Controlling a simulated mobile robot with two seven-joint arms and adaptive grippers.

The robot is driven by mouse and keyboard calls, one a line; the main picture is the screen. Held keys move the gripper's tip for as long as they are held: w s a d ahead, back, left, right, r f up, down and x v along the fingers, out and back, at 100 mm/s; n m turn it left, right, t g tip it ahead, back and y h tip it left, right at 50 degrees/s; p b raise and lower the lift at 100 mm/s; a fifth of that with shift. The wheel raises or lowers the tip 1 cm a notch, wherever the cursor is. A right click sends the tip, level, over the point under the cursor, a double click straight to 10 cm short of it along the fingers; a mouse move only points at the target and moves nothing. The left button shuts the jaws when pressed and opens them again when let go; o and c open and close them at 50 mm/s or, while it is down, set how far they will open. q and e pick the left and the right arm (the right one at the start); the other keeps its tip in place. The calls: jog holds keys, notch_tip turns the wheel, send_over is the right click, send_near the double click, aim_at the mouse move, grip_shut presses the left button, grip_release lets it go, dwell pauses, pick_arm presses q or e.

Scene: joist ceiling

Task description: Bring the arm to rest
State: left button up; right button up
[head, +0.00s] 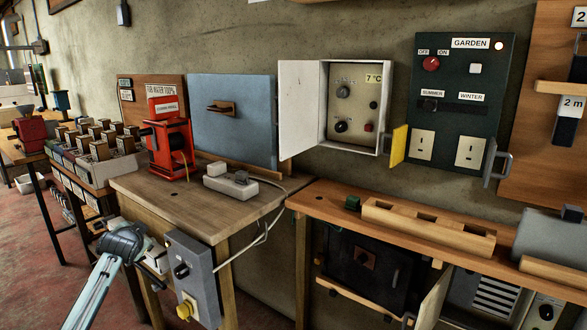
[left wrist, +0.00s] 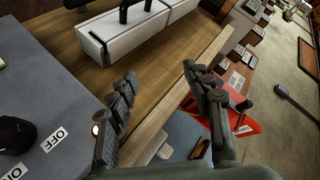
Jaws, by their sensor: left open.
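My left arm (head: 92,291) comes in from the lower left in the head view. Its gripper (head: 128,243) is in front of the left end of the wooden workbench (head: 170,207), left of a grey control box (head: 188,275). In the left wrist view the two dark fingers of the gripper (left wrist: 160,75) are spread apart with nothing held between them. The grey box with ON and OFF labels (left wrist: 60,90) is left of the fingers there. The bench's wooden edge (left wrist: 185,85) runs behind them. My right gripper is not in view.
A power strip (head: 230,187) and a red machine (head: 170,145) stand on the bench. A rack of small boxes (head: 95,150) is to the left. A lower wooden shelf (head: 345,200) runs right. The red floor (head: 30,235) at lower left looks clear.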

pick_arm(q)
jog(key=s+d+f+n+g+h, duration=0.1)
jog(key=s+d+f+n+g, duration=0.15)
jog(key=s+f, duration=0.85)
jog(key=s+d+f+n+g+h, duration=0.15)
jog(key=s+d+f, duration=0.45)
jog(key=f, duration=1)
jog(key=s+d+f+g, duration=0.1)
jog(key=s+f, duration=0.4)
jog(key=s, duration=0.6)
jog(key=s+d+f+g, duration=0.2)
jog(key=s+f, duration=0.4)
jog(key=s, duration=0.5)
jog(key=s+d+f+m+g, duration=0.1)
jog(key=s+f, duration=0.4)
jog(key=s, duration=0.6)
jog(key=shift+s+d+f+g+h, duration=0.35)
jog(key=shift+d+g+h, duration=0.15)
jog(key=shift+g, duration=0.4)
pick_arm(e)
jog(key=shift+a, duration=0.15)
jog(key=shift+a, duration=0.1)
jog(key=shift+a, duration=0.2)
